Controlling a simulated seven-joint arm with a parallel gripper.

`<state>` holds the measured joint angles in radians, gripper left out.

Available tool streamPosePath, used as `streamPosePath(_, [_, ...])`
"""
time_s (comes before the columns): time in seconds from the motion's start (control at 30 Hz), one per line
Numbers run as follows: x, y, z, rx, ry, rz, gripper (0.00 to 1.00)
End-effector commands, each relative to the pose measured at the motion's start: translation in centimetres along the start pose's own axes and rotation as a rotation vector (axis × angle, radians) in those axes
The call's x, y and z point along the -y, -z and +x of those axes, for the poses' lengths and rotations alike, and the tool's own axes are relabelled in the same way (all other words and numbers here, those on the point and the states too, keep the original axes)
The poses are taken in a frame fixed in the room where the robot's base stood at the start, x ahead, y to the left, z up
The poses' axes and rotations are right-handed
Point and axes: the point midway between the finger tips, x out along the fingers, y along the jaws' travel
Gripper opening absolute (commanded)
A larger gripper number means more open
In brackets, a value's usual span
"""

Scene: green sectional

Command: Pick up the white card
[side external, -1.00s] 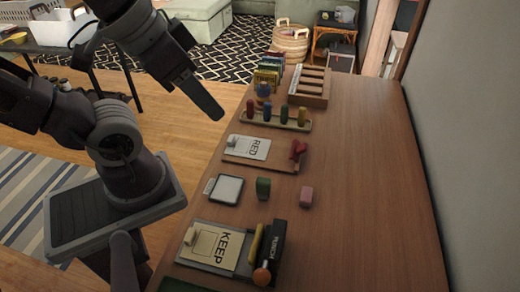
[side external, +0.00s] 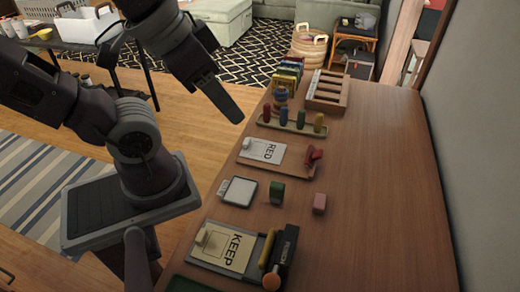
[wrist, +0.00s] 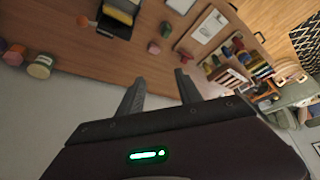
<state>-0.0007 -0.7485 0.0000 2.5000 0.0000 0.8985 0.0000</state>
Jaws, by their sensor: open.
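A white card marked RED (side external: 262,150) lies on a brown board on the wooden table. It also shows in the wrist view (wrist: 209,25), where its lettering is too small to read. A cream card marked KEEP (side external: 224,249) lies on a grey tray nearer the camera. A small white pad with a dark rim (side external: 239,191) lies between them; which piece is the task's white card is not certain. My gripper (side external: 238,117) hangs above the table's left side, apart from the cards. In the wrist view my gripper (wrist: 160,92) has its fingers spread and empty.
A red object (side external: 313,157) sits beside the RED card. A green block (side external: 277,192) and a pink block (side external: 320,203) stand nearby. A peg rack (side external: 292,124) and a slotted wooden tray (side external: 327,92) are farther back. The table's right side is clear.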

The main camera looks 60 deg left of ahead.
Motion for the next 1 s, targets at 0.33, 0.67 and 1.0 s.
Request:
streamPosePath(0.33, [10.7, 7.6, 13.7, 0.119, 0.165, -0.338, 0.42])
streamPosePath(0.67, [24.1, -0.6, 29.7, 0.207, 0.281, -0.687, 0.42])
streamPosePath(1.0, [26.0, -3.2, 34.4, 0.21, 0.293, -0.732, 0.42])
